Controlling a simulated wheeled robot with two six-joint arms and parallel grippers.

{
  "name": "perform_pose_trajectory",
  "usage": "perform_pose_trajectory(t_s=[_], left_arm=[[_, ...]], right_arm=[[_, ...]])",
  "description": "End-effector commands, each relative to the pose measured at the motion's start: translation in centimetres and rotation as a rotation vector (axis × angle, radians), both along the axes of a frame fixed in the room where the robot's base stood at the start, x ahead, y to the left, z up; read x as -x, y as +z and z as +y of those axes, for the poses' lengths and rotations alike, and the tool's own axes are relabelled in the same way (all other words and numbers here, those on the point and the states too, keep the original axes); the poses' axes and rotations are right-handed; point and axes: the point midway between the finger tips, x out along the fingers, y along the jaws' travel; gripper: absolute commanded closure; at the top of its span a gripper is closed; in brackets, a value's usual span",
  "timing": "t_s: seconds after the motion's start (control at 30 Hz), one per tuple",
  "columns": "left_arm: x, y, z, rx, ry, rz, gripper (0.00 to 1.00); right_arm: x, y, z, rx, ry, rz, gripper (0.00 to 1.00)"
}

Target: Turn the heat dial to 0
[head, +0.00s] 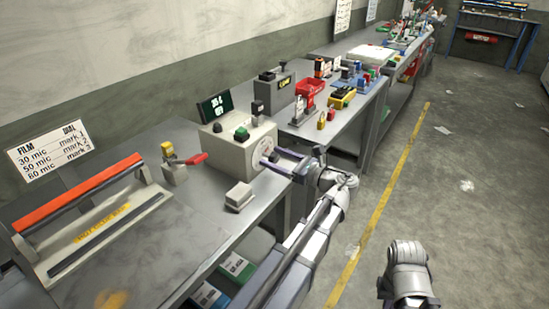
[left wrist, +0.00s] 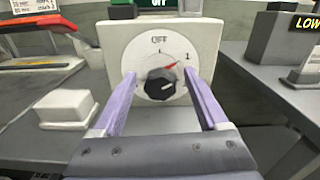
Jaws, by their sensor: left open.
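The heat dial is a black knob (left wrist: 160,84) on a round white scale on the front of a pale grey control box (head: 238,145). In the left wrist view the scale reads OFF at the top and 1 at upper right. A red pointer mark shows at the knob's upper right, between OFF and 1. My left gripper (left wrist: 160,76) is open, with its two purple fingers on either side of the dial. I cannot tell whether the fingers touch the knob. In the head view the left gripper (head: 274,158) reaches the box's front from the right and partly covers the dial.
A sealer with a red-orange bar (head: 85,195) lies left on the grey bench. A small white block (head: 239,195) sits by the box. Clear floor with a yellow line (head: 375,215) lies right.

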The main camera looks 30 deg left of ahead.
Motion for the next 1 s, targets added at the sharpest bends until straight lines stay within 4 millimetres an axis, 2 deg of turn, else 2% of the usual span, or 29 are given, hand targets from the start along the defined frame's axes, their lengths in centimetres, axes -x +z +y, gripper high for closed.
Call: perform_pose_trajectory(t_s=[0.37, 1.0], left_arm=[[-0.06, -0.01, 0.47, 0.000, -0.001, 0.000, 0.25], [-0.05, -0.01, 0.45, 0.000, -0.001, 0.000, 0.97]], right_arm=[[0.00, 0.00, -0.01, 0.000, 0.000, 0.000, 1.00], [0.00, 0.00, 0.00, 0.000, 0.000, 0.000, 1.00]])
